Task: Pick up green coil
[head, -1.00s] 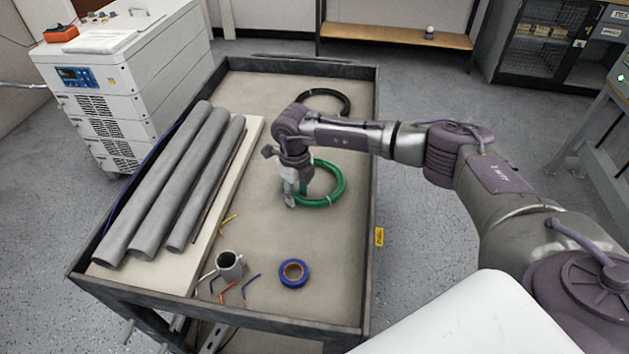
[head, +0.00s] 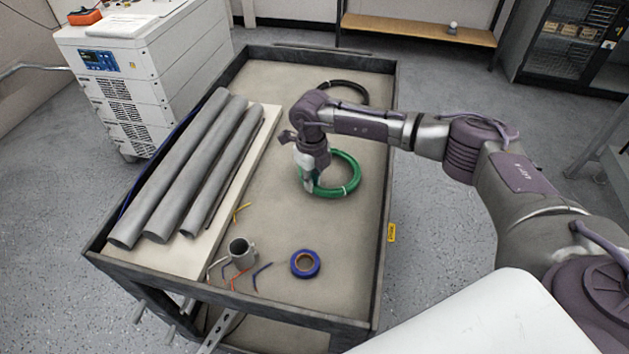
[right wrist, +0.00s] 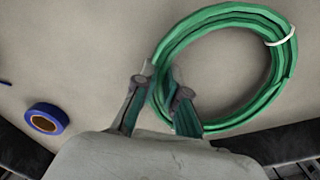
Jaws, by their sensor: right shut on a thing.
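The green coil (head: 345,176) lies on the cart top, with a white tie around it. In the right wrist view the green coil (right wrist: 226,15) fills the upper right, and its near left side passes between my fingers. My right gripper (head: 308,187) is at the coil's left side, pointing down. In the right wrist view my right gripper (right wrist: 160,90) is shut on the coil's strands. Whether the coil is lifted off the surface cannot be told. My left gripper is not in view.
A black coil (head: 366,90) lies behind the arm. Grey pipes (head: 180,170) rest on a board at left. A mug (head: 241,253), blue tape roll (head: 305,263) and small coloured pieces lie in front. The cart (head: 388,190) has a raised rim.

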